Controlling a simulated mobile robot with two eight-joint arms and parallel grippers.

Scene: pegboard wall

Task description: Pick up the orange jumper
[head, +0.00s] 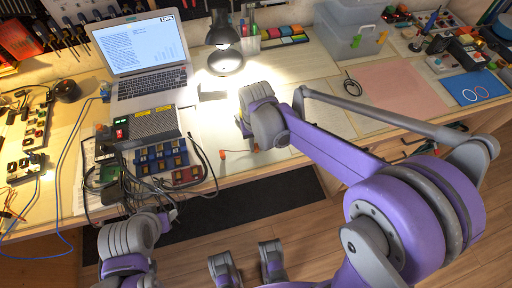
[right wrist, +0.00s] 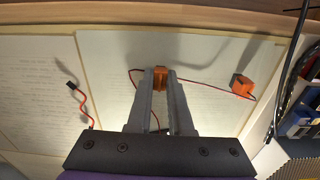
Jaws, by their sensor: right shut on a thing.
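The orange jumper has two orange blocks joined by a thin dark red wire. In the right wrist view, one block (right wrist: 160,78) sits between the fingertips of my right gripper (right wrist: 161,84), which is shut on it. The other block (right wrist: 242,86) lies to the right on the pale sheet. In the head view, a small orange block (head: 222,154) shows left of my right gripper, whose fingers are mostly hidden under the wrist. I cannot tell whether the held block is clear of the sheet. My left gripper (head: 168,216) is low at left, its fingers unclear.
A red wire with a black end (right wrist: 79,100) lies left of the right gripper. A laptop (head: 142,62) and a lit lamp (head: 224,50) stand behind. A black box (head: 142,126) with cables is at left. A pink mat (head: 405,83) leaves free room at right.

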